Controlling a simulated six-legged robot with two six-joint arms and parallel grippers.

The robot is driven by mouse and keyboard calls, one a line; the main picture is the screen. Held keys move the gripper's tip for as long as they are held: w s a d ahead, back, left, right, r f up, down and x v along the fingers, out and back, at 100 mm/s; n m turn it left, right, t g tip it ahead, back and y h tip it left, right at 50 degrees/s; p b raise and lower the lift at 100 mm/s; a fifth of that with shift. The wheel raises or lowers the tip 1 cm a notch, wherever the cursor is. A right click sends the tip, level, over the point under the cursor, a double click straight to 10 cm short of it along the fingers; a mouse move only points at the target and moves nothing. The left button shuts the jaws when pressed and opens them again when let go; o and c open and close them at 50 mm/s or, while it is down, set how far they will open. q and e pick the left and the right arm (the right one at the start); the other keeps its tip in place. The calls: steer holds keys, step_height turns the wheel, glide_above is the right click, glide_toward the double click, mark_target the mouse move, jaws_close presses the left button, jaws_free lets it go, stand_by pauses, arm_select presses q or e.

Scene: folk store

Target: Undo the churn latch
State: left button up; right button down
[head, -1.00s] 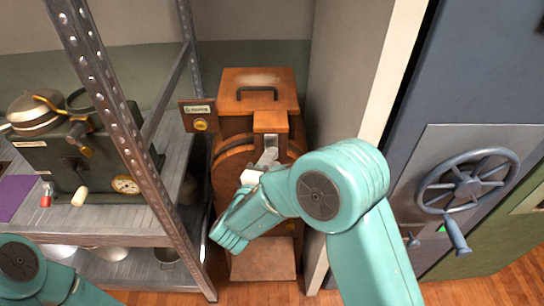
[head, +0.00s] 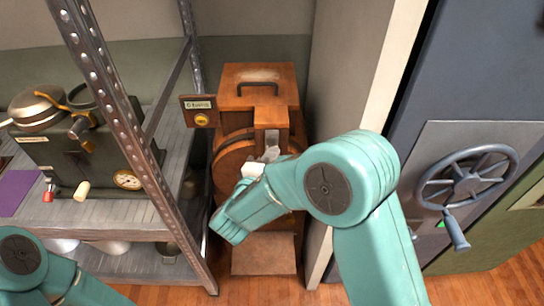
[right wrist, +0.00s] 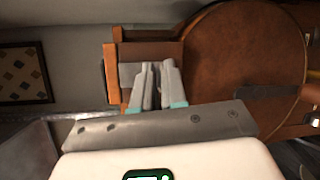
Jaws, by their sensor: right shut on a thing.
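The wooden churn (head: 232,158) stands between the metal shelf and the wall, with a round drum and a lidded box on top. Its metal latch (head: 271,138) is on the front of a small wooden block below the lid. My right gripper (head: 270,154) is at this latch, partly hidden by my own arm. In the right wrist view, the right gripper's fingers (right wrist: 158,72) are closed around a thin grey metal piece in front of the latch plate (right wrist: 128,74). Only part of my left arm shows at the bottom left; its gripper is out of view.
A metal shelf (head: 125,208) with a dark machine (head: 90,160) and pans stands on the left. A small sign with a yellow knob (head: 201,120) sticks out beside the churn. A blue-grey door with a handwheel (head: 468,182) is on the right.

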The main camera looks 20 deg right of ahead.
mark_target(272, 137)
steer(key=shift+s+r+n+g+y+p, duration=0.1)
steer(key=shift+r+n+g+y+p, duration=0.75)
steer(key=shift+g+p, duration=1.45)
steer(key=shift+s+r+n+g+y+p, duration=0.25)
steer(key=shift+r+g+y+p, duration=0.65)
steer(key=shift+r+g+p, duration=1.4)
steer(key=shift+r+n+g+y+p, duration=0.7)
steer(key=shift+g+p, duration=0.6)
steer(key=shift+p, duration=1.9)
steer(key=shift+r, duration=0.1)
steer(key=c, duration=1.2)
jaws_free()
